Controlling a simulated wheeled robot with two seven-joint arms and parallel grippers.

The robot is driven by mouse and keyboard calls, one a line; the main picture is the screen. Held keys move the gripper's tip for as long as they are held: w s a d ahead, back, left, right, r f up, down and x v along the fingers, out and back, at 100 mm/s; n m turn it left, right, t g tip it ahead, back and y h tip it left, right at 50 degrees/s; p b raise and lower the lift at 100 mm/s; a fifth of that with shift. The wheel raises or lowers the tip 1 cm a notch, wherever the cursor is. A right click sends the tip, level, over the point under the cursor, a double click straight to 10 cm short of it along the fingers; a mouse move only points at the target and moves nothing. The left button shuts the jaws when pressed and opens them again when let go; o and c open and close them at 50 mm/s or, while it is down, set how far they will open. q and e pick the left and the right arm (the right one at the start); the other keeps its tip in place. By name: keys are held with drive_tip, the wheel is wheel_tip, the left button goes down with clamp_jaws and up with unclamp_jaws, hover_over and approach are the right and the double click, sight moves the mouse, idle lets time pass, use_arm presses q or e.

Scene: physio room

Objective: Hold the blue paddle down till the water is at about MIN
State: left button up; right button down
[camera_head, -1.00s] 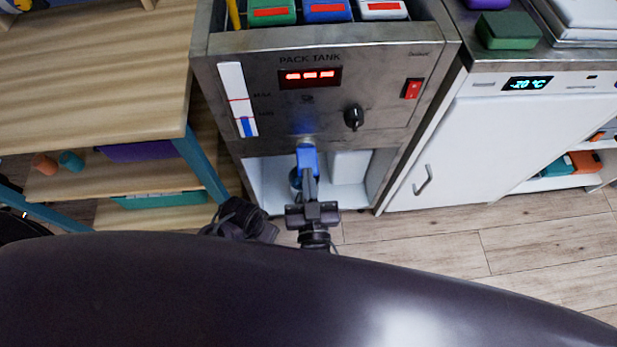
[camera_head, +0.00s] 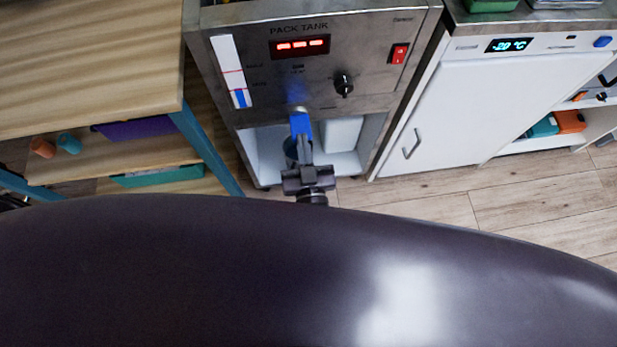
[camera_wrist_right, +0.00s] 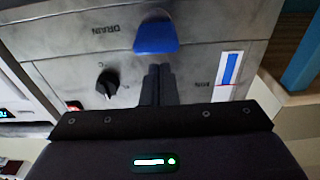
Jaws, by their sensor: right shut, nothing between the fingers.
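The blue paddle (camera_head: 300,124) is on the front of the pack tank (camera_head: 372,60), below its spout. The level gauge (camera_head: 227,58) has two red lines. Its blue column (camera_head: 240,98) reaches about the lower line, MIN. My left gripper is not in view.
The tank has a red display (camera_head: 300,46), a black knob (camera_head: 343,84) and a red switch (camera_head: 399,53). A white freezer (camera_head: 465,110) stands at right, a wooden table (camera_head: 90,60) at left. The floor (camera_head: 420,210) in front of the freezer is clear.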

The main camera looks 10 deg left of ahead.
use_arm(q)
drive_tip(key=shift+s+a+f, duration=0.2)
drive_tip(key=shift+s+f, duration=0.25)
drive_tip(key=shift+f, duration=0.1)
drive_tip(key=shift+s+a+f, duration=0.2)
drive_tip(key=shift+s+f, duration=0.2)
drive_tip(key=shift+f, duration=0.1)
use_arm(e)
drive_tip(key=r+v, duration=0.1)
drive_tip(key=v, duration=0.9)
drive_tip(key=shift+d+f, duration=0.1)
